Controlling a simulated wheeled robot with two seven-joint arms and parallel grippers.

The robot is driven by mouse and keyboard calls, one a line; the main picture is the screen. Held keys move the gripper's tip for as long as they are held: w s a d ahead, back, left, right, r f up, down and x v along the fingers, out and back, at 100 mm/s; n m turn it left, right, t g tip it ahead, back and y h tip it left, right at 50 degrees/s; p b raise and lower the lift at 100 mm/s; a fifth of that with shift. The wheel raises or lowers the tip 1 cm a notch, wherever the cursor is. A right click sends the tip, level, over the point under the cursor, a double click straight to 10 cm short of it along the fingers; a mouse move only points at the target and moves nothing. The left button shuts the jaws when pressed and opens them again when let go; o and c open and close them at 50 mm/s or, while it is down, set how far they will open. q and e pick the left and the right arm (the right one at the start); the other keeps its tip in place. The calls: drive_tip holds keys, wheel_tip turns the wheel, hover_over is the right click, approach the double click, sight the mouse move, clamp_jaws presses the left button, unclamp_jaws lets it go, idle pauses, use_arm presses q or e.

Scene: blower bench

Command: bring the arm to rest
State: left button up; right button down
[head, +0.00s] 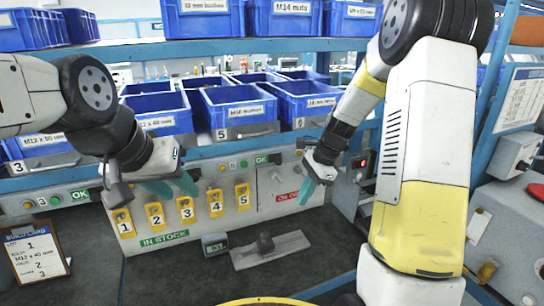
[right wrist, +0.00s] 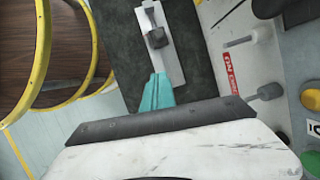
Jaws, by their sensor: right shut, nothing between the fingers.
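My right arm (head: 425,150), white and yellow, comes down at the right of the head view. Its gripper (head: 310,180) hangs in front of the grey panel, above the dark bench top. Its teal fingers are together with nothing between them, and they also show in the right wrist view (right wrist: 156,92). My left gripper (head: 170,188) hangs in front of the panel at the left, above the numbered yellow tags. Its teal fingers are spread apart, and I see nothing between them.
A metal plate with a black knob (head: 290,249) lies on the dark bench top (head: 185,275), beside a small display box (head: 215,245). Blue bins (head: 235,110) stand behind the panel (head: 270,200).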

drive_tip(key=s+r+n+t+h, duration=0.2)
drive_tip(key=s+r+n+t, duration=0.4)
drive_tip(key=s+r+n, duration=1)
drive_tip(key=s+r, duration=0.2)
drive_tip(key=s, duration=0.3)
drive_tip(key=shift+r, duration=0.2)
